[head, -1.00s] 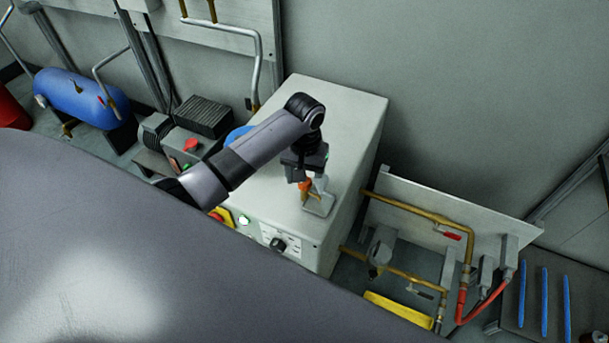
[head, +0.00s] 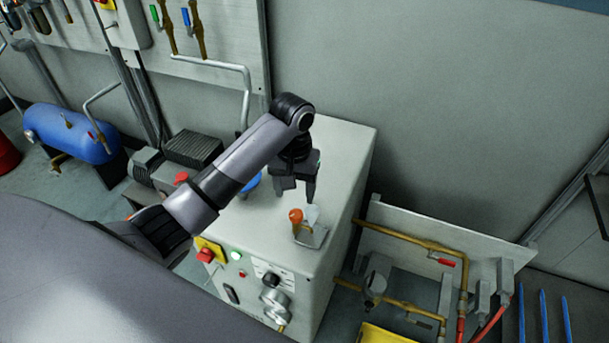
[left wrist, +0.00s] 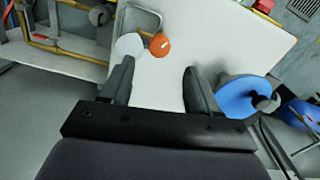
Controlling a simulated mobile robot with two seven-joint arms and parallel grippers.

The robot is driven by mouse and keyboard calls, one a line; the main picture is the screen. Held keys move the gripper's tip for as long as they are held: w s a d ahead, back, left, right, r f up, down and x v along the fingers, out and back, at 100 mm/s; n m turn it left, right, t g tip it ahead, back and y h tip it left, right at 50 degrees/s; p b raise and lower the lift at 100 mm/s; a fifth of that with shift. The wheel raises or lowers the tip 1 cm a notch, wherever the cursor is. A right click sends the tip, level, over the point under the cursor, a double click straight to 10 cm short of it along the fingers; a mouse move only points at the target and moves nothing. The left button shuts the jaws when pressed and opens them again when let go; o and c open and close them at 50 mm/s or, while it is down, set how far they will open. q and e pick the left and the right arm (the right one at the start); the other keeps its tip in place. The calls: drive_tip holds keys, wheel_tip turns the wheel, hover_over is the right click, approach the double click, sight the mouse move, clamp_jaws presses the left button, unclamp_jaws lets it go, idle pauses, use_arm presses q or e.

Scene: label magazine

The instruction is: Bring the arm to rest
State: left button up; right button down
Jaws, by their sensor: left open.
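My left gripper (head: 297,190) hangs over the light grey cabinet top (head: 346,152) in the head view, pointing down. In the left wrist view its two fingers (left wrist: 158,84) are wide apart with nothing between them. A small holder with an orange knob (head: 296,215) and a pale upright piece (head: 312,214) stands near the cabinet's front right edge, below the gripper and apart from it. The orange knob (left wrist: 160,44) also shows beyond the fingertips in the left wrist view. My right gripper is not in view.
A blue round object (left wrist: 243,97) lies by the right finger in the left wrist view. The cabinet front carries a red button (head: 206,255) and knobs. A panel with brass pipes (head: 415,238) stands to the right. A blue tank (head: 70,131) is at the left.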

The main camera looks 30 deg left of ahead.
use_arm(q)
drive_tip(key=s+d+f+m+t, duration=0.1)
drive_tip(key=s+d+f+m, duration=0.15)
drive_tip(key=s, duration=0.45)
drive_tip(key=s+d+f+m+t, duration=0.1)
drive_tip(key=s+f, duration=0.3)
drive_tip(key=s, duration=0.2)
drive_tip(key=s+a+r+t, duration=0.1)
drive_tip(key=s+a+r, duration=0.15)
drive_tip(key=s, duration=1.05)
drive_tip(key=w+d+f+m+t+h, duration=0.1)
drive_tip(key=w+d+f+t+h, duration=0.1)
drive_tip(key=w+f+t, duration=0.4)
drive_tip(key=shift+d+f+t, duration=0.6)
drive_tip(key=shift+f+t, duration=0.1)
drive_tip(key=shift+f, duration=0.55)
idle(0.5)
